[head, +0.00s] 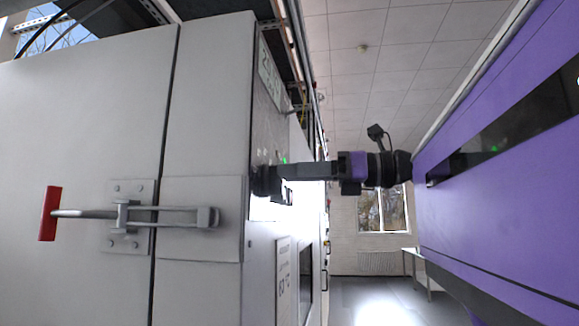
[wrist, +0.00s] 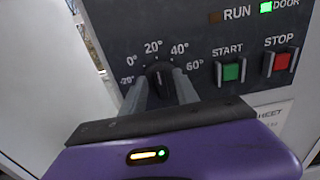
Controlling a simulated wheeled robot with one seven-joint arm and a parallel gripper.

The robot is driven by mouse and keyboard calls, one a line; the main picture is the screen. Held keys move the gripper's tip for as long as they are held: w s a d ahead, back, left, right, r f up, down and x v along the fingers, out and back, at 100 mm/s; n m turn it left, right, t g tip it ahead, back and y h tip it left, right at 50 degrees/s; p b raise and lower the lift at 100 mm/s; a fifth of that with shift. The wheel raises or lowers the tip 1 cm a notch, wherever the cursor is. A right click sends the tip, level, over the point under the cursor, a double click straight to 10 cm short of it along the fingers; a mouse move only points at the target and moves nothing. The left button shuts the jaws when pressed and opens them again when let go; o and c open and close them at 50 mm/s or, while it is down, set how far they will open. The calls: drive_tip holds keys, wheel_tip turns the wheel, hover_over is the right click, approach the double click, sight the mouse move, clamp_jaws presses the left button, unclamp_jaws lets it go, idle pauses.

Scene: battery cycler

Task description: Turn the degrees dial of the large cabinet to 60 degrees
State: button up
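The degrees dial (wrist: 159,73) is a dark round knob on the grey control panel of the large cabinet (head: 210,90). Its scale runs from -20° at left through 0°, 20° and 40° to 60° at right. The dial's upper edge lies just under the 20° to 40° part of the scale; its pointer is hard to read. The two grey fingers of my gripper (wrist: 160,86) stand apart, one on each side of the dial. Whether they touch it cannot be told. In the head view my gripper (head: 258,181) is at the cabinet's side, its tips and the dial hidden.
Right of the dial are a green START button (wrist: 230,72) and a red STOP button (wrist: 281,62). Above them the DOOR lamp (wrist: 265,8) is lit green and the RUN lamp (wrist: 215,17) is dark. The cabinet's door latch has a red-ended handle (head: 50,213).

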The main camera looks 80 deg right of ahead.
drive_tip(key=shift+w, duration=0.6)
clamp_jaws()
drive_tip(key=shift+m, duration=0.3)
drive_tip(key=shift+d+f+m+b, duration=0.2)
drive_tip(key=shift+m+b, duration=1.05)
drive_tip(key=shift+m, duration=1.3)
drive_tip(key=shift+d+f+m+b, duration=0.25)
drive_tip(key=shift+m+b, duration=1)
drive_tip(key=shift+m, duration=1.25)
drive_tip(key=shift+d+f+m+b, duration=0.2)
drive_tip(key=shift+m+b, duration=1.05)
drive_tip(key=shift+m, duration=1.3)
